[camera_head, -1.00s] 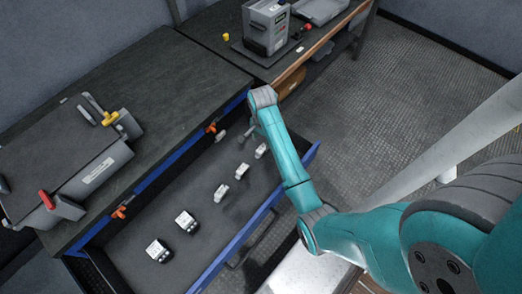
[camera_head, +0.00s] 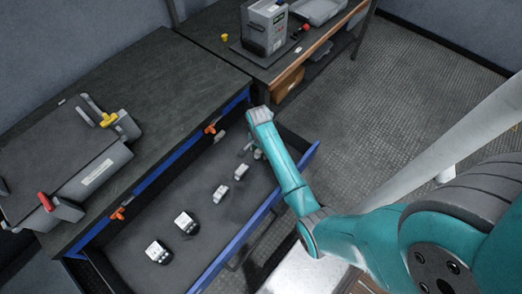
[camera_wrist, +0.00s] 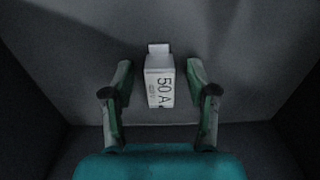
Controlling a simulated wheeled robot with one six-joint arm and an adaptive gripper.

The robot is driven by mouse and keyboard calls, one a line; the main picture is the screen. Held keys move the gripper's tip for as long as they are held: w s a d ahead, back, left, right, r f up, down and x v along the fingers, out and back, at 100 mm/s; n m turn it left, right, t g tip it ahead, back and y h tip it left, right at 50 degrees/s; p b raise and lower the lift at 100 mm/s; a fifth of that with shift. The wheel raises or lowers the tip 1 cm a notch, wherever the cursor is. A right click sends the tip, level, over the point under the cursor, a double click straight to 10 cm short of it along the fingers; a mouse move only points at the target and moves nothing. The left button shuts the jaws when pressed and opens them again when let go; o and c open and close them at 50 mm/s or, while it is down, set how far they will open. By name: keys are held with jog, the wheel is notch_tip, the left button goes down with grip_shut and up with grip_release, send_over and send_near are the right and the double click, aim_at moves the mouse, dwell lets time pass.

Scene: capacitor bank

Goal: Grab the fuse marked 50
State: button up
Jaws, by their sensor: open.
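In the wrist view a pale, block-shaped fuse marked 50 A (camera_wrist: 160,85) lies on the dark drawer floor, its label facing the camera. My gripper (camera_wrist: 159,66) is open, with one finger on each side of this fuse and a visible gap on both sides. In the head view my gripper (camera_head: 250,150) is low over the far end of the open drawer (camera_head: 128,240). It and my arm mostly hide the fuse there. Other fuses lie in a row toward the near left: a small fuse (camera_head: 240,172), another small one (camera_head: 220,194), and two larger ones (camera_head: 186,222) (camera_head: 158,252).
The drawer's blue front edge (camera_head: 230,252) runs below my arm. The dark workbench (camera_head: 165,85) behind carries a grey case (camera_head: 75,165) with red and yellow handles. Orange clips (camera_head: 210,129) sit along the bench edge. A grey device (camera_head: 265,27) stands on the far table.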

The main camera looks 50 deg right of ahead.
grip_shut()
